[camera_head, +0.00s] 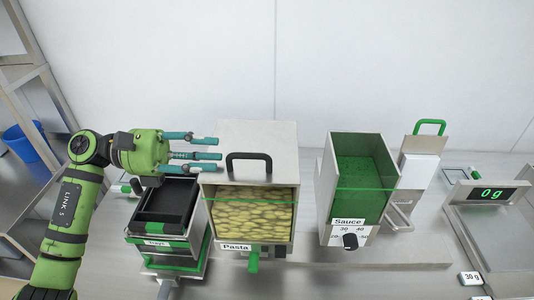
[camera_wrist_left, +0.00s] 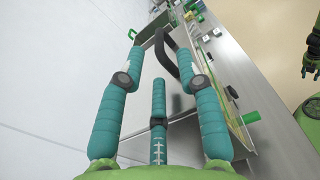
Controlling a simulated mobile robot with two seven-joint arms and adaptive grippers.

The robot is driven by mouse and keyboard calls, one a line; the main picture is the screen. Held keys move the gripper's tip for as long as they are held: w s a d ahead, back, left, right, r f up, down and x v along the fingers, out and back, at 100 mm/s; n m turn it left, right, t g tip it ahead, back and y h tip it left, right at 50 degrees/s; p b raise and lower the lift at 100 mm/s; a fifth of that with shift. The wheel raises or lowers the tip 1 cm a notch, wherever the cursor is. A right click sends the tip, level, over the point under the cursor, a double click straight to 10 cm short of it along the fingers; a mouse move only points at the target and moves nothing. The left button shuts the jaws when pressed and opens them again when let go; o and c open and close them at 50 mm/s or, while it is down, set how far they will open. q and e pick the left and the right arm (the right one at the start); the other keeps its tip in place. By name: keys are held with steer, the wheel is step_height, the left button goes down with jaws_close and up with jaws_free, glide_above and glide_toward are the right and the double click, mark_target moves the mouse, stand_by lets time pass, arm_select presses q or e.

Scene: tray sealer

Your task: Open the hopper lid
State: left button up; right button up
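The pasta hopper (camera_head: 208,212) stands mid-left on the counter in the head view, with pasta showing through its front. Its pale metal lid (camera_head: 270,138) lies shut on top, with a black arched handle (camera_head: 249,157) near the front edge. My left gripper (camera_head: 218,154) is open and empty at the left of the lid, its fingers pointing right toward the handle and apart from it. In the left wrist view the dark handle (camera_wrist_left: 165,52) shows beyond the spread fingers (camera_wrist_left: 158,58). My right gripper (camera_wrist_left: 311,72) is small at the right edge there; its finger state is unclear.
Black trays (camera_head: 165,205) stand below my left gripper. An open-topped sauce hopper (camera_head: 382,205) with green inside stands to the right. A scale display (camera_head: 490,194) reads 0 g at far right. The wall behind is bare.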

mark_target(238, 155)
arm_select(q)
steer(key=shift+d+r+p, duration=0.2)
steer(key=shift+d+p, duration=0.8)
steer(key=shift+p, duration=0.2)
steer(key=d+p, duration=0.1)
steer(key=d, duration=0.2)
steer(key=shift+d+f+p, duration=0.1)
steer(key=shift+d+p, duration=0.15)
steer(key=shift+p, duration=0.05)
steer(key=shift+d, duration=0.25)
steer(key=shift+f, duration=0.2)
steer(key=shift+w, duration=0.1)
jaws_close()
arm_select(e)
steer(key=a+r, duration=0.1)
steer(key=r, duration=0.1)
steer(key=a+r, duration=0.1)
steer(key=r, duration=0.1)
steer(key=shift+a+r, duration=0.2)
